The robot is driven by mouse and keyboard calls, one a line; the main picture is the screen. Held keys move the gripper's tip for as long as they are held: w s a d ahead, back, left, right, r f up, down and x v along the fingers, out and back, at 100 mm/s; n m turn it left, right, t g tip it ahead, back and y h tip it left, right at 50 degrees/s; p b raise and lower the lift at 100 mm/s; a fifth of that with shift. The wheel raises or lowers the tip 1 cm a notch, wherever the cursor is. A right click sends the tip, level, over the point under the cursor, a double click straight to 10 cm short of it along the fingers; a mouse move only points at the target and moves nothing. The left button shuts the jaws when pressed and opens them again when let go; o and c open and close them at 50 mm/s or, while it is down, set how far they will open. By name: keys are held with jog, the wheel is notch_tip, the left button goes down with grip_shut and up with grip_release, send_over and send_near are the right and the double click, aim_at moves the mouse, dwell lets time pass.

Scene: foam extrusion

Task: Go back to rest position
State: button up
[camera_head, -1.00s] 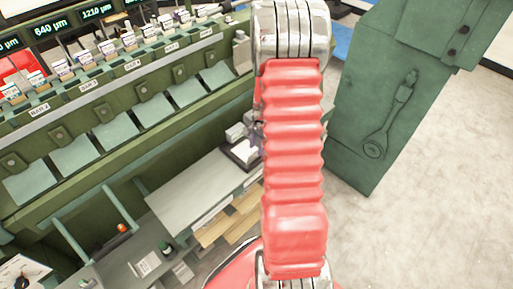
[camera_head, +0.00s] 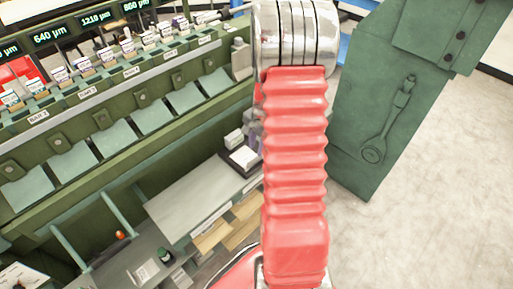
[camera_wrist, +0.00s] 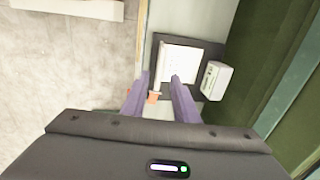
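My gripper (camera_wrist: 160,84) shows in the wrist view with its two purple fingers apart. No held object shows between the fingertips. A small orange thing (camera_wrist: 153,97) shows in the gap between the fingers; I cannot tell how far below them it lies.
A green bench with displays and grey flaps (camera_head: 152,115) fills the left. A green cabinet (camera_head: 360,150) stands at the right. A dark tray with a white pad (camera_wrist: 178,62) and a white box (camera_wrist: 215,80) lie below my gripper. Pale floor (camera_head: 440,200) is clear at right.

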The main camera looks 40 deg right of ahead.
dwell(0.7)
jog(key=s+a+r+n+t, duration=0.1)
jog(key=s+a+r+n, duration=0.3)
jog(key=a+r, duration=0.5)
jog(key=s+a+r+n+t, duration=0.1)
jog(key=s+a+r+n, duration=0.4)
jog(key=a+r+n, duration=0.3)
jog(key=s+a+r+n+t, duration=0.1)
jog(key=s+a+r+n, duration=0.4)
jog(key=a+r, duration=0.6)
jog(key=a, duration=0.4)
jog(key=shift+r+n+t, duration=0.3)
jog(key=shift+n+t, duration=0.1)
jog(key=shift+s, duration=0.1)
dwell(0.7)
